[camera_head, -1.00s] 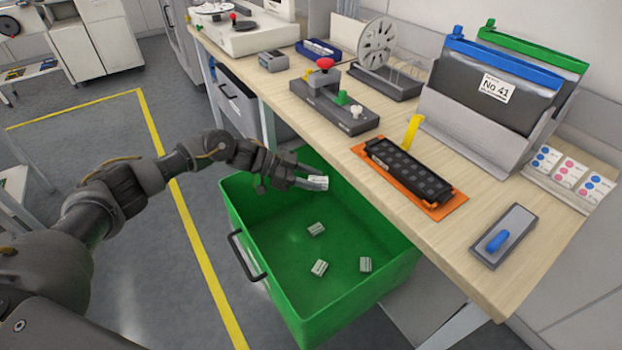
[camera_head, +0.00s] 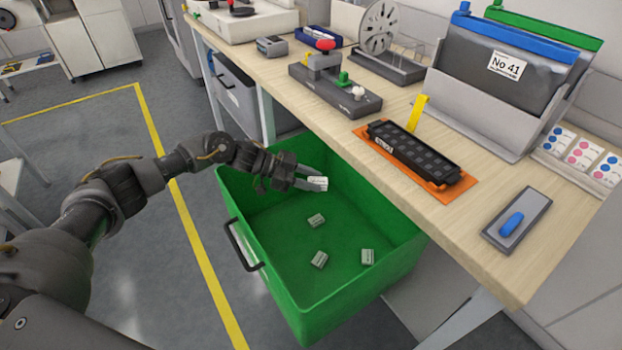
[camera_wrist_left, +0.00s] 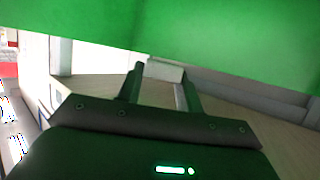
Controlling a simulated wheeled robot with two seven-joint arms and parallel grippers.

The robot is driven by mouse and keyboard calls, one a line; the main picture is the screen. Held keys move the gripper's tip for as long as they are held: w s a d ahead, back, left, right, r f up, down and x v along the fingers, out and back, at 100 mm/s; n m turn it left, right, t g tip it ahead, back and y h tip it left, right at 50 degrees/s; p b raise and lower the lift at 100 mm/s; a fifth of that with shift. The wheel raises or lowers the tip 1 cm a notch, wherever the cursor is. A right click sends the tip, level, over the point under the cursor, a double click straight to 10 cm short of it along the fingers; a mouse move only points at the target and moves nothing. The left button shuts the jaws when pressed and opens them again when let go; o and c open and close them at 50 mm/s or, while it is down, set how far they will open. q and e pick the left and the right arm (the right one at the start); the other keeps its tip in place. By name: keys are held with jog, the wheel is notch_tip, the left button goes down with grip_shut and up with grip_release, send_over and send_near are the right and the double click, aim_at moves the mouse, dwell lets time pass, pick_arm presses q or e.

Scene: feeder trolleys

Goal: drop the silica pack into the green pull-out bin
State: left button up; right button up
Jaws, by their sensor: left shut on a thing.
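My left gripper (camera_head: 312,181) is over the green pull-out bin (camera_head: 336,299), near its back-left part and close under the bench edge. It is shut on the silica pack (camera_head: 318,184), a small pale block with print, held at the fingertips above the bin floor. In the left wrist view the silica pack (camera_wrist_left: 165,71) sits between the two fingertips (camera_wrist_left: 160,80), with the green bin (camera_wrist_left: 230,30) wall across the top. Several similar small packs (camera_head: 317,220) lie on the bin floor. My right gripper is not in view.
The wooden bench (camera_head: 400,200) overhangs the bin on the right. It carries an orange mat (camera_head: 455,190) with a black tray, a grey fixture (camera_head: 335,90) and a blue-handled block (camera_head: 516,220). A black handle (camera_head: 240,245) is on the bin's front. Grey floor lies left.

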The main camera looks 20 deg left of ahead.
pick_arm(q)
jog(key=shift+f, duration=0.15)
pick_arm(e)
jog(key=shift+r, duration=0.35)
pick_arm(q)
jog(key=o, duration=1)
jog(key=shift+o, duration=0.2)
jog(key=v, duration=1)
jog(key=shift+s+a+r, duration=0.15)
jog(key=shift+a+r, duration=0.05)
jog(key=shift+a, duration=0.15)
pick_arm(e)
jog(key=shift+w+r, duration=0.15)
